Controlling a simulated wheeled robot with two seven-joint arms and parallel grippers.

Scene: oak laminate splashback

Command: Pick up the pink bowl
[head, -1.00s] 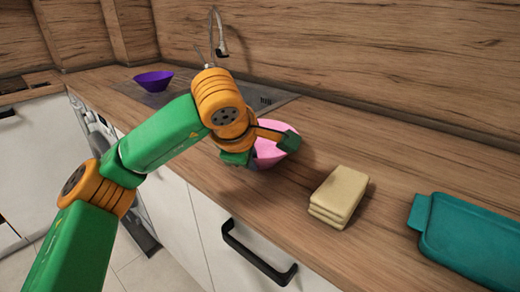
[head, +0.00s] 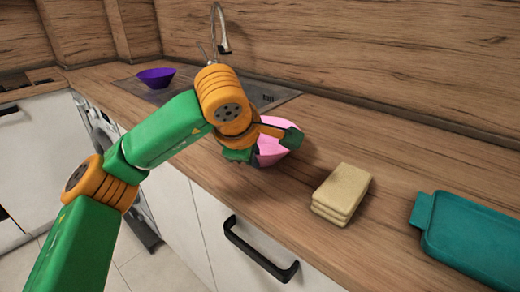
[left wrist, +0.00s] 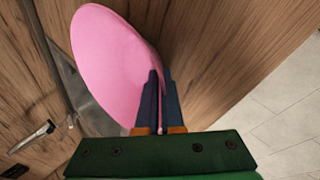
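The pink bowl (head: 272,152) is at the counter's front part, partly hidden behind my left arm in the head view. In the left wrist view the bowl (left wrist: 108,62) fills the upper left, its open side facing left. My left gripper (left wrist: 161,80) has its two dark fingers close together on either side of the bowl's wall, with a thin pink strip between them. In the head view the left gripper (head: 254,157) is at the bowl's near side. I cannot tell whether the bowl is clear of the counter. My right gripper is out of view.
A yellow stack of folded cloths or sponges (head: 342,193) lies right of the bowl. A teal tray or board (head: 470,240) is farther right. A purple bowl (head: 156,77) stands at the back left by the sink (head: 265,97) and tap (head: 221,35). Wooden counter lies clear between them.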

